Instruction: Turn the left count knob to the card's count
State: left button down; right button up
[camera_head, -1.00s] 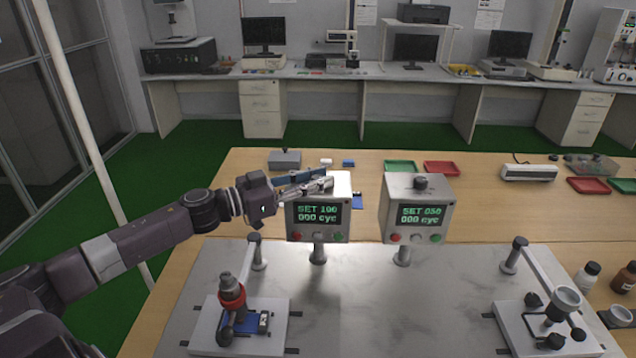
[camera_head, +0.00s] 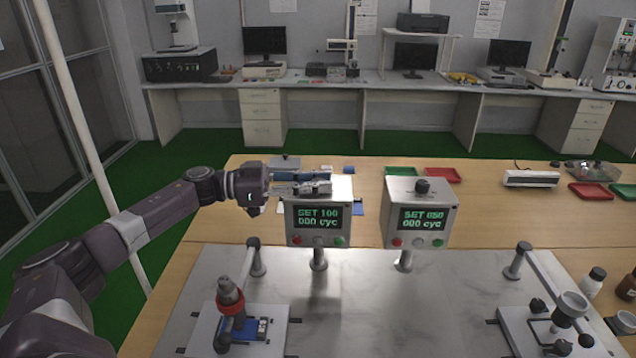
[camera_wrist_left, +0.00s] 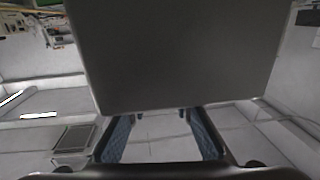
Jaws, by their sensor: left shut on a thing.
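The left counter box (camera_head: 318,238) stands on a short post, its display reading "SET 100" and "000 cyc". My left gripper (camera_head: 324,182) lies level across the top of this box, its fingers pointing right. It is shut on the left count knob, which the fingers hide. The left wrist view shows both fingers (camera_wrist_left: 160,140) with a broad grey surface in front of them; the knob cannot be made out there. The right counter box (camera_head: 421,220) reads "SET 050" and "000 cyc", with its dark knob (camera_head: 423,186) bare on top. No readable card shows. My right gripper is out of view.
A test rig with a red-collared part (camera_head: 230,295) stands front left, and another rig (camera_head: 560,325) front right. Green (camera_head: 401,171) and red (camera_head: 442,175) trays lie behind the boxes. The middle of the metal plate (camera_head: 365,300) is clear.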

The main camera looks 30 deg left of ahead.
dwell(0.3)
pick_arm(q)
jog(key=c, duration=1.7)
grip_release()
jog(key=shift+o, duration=0.2)
jog(key=v, duration=1.2)
